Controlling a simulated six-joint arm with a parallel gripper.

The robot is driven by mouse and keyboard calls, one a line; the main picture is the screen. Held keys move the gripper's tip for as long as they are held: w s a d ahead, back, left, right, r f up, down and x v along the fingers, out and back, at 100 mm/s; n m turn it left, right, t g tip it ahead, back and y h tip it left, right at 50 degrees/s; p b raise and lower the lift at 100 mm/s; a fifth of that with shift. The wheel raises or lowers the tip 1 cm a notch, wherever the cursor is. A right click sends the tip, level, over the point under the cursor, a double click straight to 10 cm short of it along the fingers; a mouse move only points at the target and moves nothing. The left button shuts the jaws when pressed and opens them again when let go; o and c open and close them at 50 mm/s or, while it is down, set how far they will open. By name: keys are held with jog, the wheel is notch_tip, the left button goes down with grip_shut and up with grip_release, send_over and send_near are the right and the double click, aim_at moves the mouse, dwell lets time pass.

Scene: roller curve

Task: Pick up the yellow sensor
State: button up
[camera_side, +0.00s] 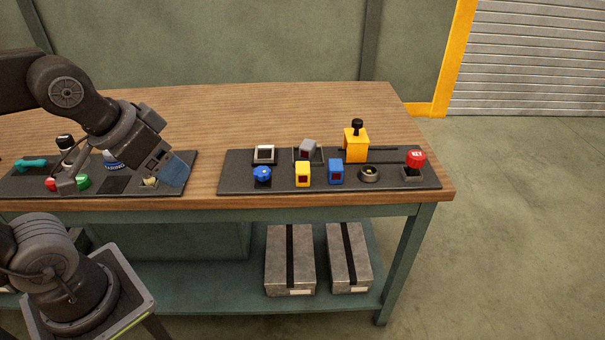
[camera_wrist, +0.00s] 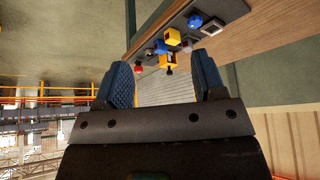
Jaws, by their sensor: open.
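The yellow sensor (camera_side: 303,174) is a small yellow block with a dark red face. It stands upright in the front row of the right-hand panel, between a blue knob and a blue block. In the wrist view the yellow sensor (camera_wrist: 173,36) appears small and far off, beyond the fingertips. My gripper (camera_side: 178,170) is over the right end of the left-hand panel, well to the left of the sensor and apart from it. In the wrist view my gripper (camera_wrist: 166,80) has its two blue padded fingers spread, with nothing between them.
The right panel (camera_side: 230,182) also holds a blue block (camera_side: 336,171), blue knob (camera_side: 262,174), grey block (camera_side: 308,147), larger yellow-orange block with black knob (camera_side: 356,145), and red button (camera_side: 415,160). The left panel (camera_side: 20,186) carries several controls. Wooden tabletop (camera_side: 270,110) behind is clear.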

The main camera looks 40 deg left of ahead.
jog(key=shift+o, duration=0.5)
jog(key=shift+r, duration=0.1)
jog(key=n+g, duration=0.6)
jog(key=n, duration=0.3)
send_over(303, 167)
notch_tip(303, 167, down, 9)
notch_tip(303, 167, down, 8)
jog(key=shift+d+f, duration=0.1)
jog(key=shift+d, duration=0.05)
jog(key=shift+a+f, duration=0.15)
jog(key=shift+f, duration=1.25)
jog(key=shift+a+f, duration=0.1)
jog(key=shift+f, duration=1.25)
jog(key=shift+c, duration=0.5)
